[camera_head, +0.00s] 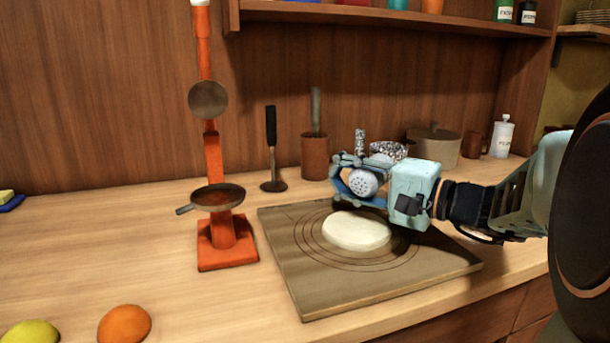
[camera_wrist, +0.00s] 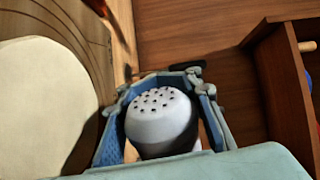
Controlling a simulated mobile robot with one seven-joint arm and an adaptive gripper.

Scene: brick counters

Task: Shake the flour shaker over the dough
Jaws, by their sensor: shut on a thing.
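The flour shaker (camera_head: 364,183) is white with a domed top full of dark holes. My gripper (camera_head: 350,180) is shut on it, with a blue-padded finger on each side. In the head view the shaker is tipped over, its holed top facing the camera, above the back part of the board. The wrist view shows the shaker (camera_wrist: 162,120) between the fingers. The dough (camera_head: 357,231) is a flat pale round on the board, below and just in front of the shaker. Part of the dough (camera_wrist: 45,105) shows at the left of the wrist view. The shaker's lower body is mostly hidden.
The dough lies on a wooden board (camera_head: 300,290) with ring marks. An orange stand (camera_head: 225,250) with a small pan is left of it. Behind are a utensil holder (camera_head: 315,158), a speckled bowl (camera_head: 389,149), a lidded pot (camera_head: 437,148) and a white jar (camera_head: 502,138). Fruit lies front left.

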